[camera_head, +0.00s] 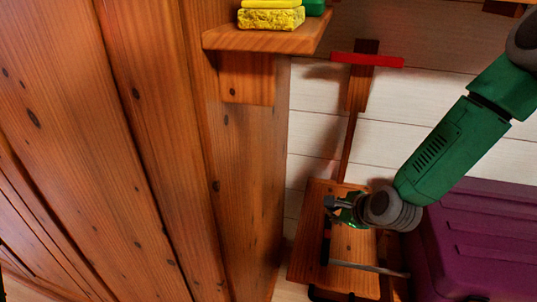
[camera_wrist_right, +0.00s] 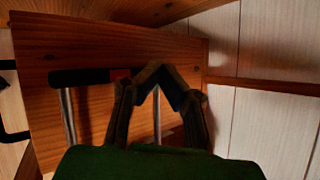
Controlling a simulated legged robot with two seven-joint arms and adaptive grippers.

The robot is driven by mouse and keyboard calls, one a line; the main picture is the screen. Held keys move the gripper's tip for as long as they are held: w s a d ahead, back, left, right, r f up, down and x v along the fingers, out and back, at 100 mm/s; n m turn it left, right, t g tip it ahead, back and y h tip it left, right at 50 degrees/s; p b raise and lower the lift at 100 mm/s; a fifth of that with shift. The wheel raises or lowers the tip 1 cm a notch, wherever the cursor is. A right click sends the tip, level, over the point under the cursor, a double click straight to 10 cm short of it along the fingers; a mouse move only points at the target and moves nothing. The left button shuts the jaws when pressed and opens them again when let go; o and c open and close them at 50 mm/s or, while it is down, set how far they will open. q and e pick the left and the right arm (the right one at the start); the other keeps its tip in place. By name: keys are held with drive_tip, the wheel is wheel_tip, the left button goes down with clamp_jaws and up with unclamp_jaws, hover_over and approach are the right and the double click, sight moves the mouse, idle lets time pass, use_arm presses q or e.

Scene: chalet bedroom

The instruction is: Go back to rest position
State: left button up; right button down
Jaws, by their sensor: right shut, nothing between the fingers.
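My right arm, green with grey joints, comes in from the right in the head view. Its right gripper (camera_head: 337,207) is over a wooden board (camera_head: 310,245) low beside the wooden wall. In the right wrist view the two dark fingers of the right gripper (camera_wrist_right: 156,70) meet at their tips in a peak, with nothing held. Behind them is the same board (camera_wrist_right: 60,40), with a black bar (camera_wrist_right: 75,77) and thin metal rods. I cannot tell whether the fingers touch the board. My left gripper is not in view.
A wooden shelf (camera_head: 265,41) holds a yellow sponge (camera_head: 270,19) and a green item (camera_head: 313,7). A red bar (camera_head: 368,60) on a wooden mount is against the white wall. A purple case (camera_head: 485,240) stands right of the board, below my arm. Wooden panelling (camera_head: 110,150) fills the left.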

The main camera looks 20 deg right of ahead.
drive_tip(key=s+a+f+n+g+p, duration=0.1)
drive_tip(key=s+f+n+g+p, duration=0.2)
drive_tip(key=s+n, duration=0.9)
drive_tip(key=s+a+f+n+g+h+p, duration=0.1)
drive_tip(key=s+n+g, duration=0.4)
drive_tip(key=s+n, duration=0.8)
drive_tip(key=shift+s+a+f+n+h+p, duration=0.3)
drive_tip(key=shift+s+a+f+p, duration=0.75)
drive_tip(key=shift+s, duration=1.4)
drive_tip(key=shift+d+r, duration=0.15)
drive_tip(key=shift+d, duration=0.2)
